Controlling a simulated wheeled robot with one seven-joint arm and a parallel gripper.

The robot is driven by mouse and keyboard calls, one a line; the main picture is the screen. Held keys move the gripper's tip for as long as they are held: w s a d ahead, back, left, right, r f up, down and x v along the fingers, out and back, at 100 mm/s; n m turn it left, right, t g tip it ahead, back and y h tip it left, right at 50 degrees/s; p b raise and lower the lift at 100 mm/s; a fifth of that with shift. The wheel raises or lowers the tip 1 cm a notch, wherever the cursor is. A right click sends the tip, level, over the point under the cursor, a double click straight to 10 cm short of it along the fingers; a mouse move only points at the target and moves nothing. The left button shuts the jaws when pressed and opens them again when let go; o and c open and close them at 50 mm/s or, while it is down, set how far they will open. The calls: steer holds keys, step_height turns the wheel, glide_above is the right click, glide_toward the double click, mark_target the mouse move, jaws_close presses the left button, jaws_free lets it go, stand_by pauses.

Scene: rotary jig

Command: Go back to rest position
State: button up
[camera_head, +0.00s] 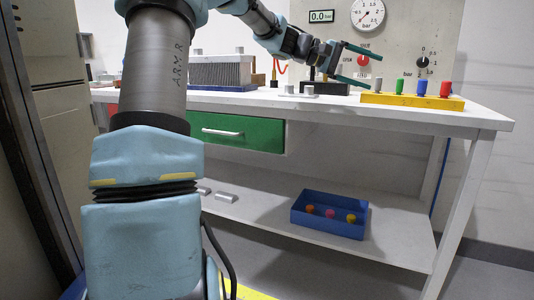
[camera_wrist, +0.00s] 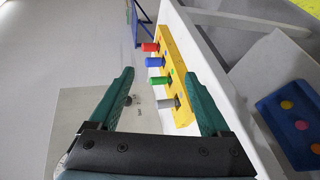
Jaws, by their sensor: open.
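My gripper (camera_head: 362,66) is held out above the back of the white bench (camera_head: 480,116), with its two green fingers spread apart and nothing between them. In the wrist view the open fingers of my gripper (camera_wrist: 165,98) stand on either side of the lower part of a yellow rack (camera_wrist: 181,107). The yellow rack (camera_head: 398,101) lies on the bench top to the right of the gripper in the head view. It holds a grey, a green, a blue and a red peg upright in a row. The gripper appears apart from the pegs.
A panel with a pressure gauge (camera_head: 368,13), a display (camera_head: 321,16) and knobs stands behind the bench. A grey finned block (camera_head: 220,72) sits at the left of the bench top. Below are a green drawer (camera_head: 262,134) and a blue bin (camera_head: 330,228) with several coloured balls on the shelf.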

steer(key=s+a+f+y, duration=0.2)
steer(key=a+f+y, duration=0.15)
steer(key=f, duration=0.35)
steer(key=s+a+f+t+y, duration=0.1)
steer(key=s+a+f+y, duration=0.1)
steer(key=a+f, duration=0.3)
steer(key=s+a+f+y, duration=0.3)
steer(key=f, duration=0.5)
steer(key=s+a+f+y, duration=0.3)
steer(key=s+a+f, duration=0.3)
steer(key=a, duration=0.4)
steer(key=s+a+f+y, duration=0.3)
steer(key=s+a+f, duration=0.2)
steer(key=s+a, duration=0.45)
step_height(320, 180, up, 30)
steer(key=w+a+p, duration=0.1)
steer(key=w+p, duration=0.1)
steer(key=p, duration=2.8)
steer(key=shift+m+t, duration=0.4)
steer(key=shift+a+r, duration=0.1)
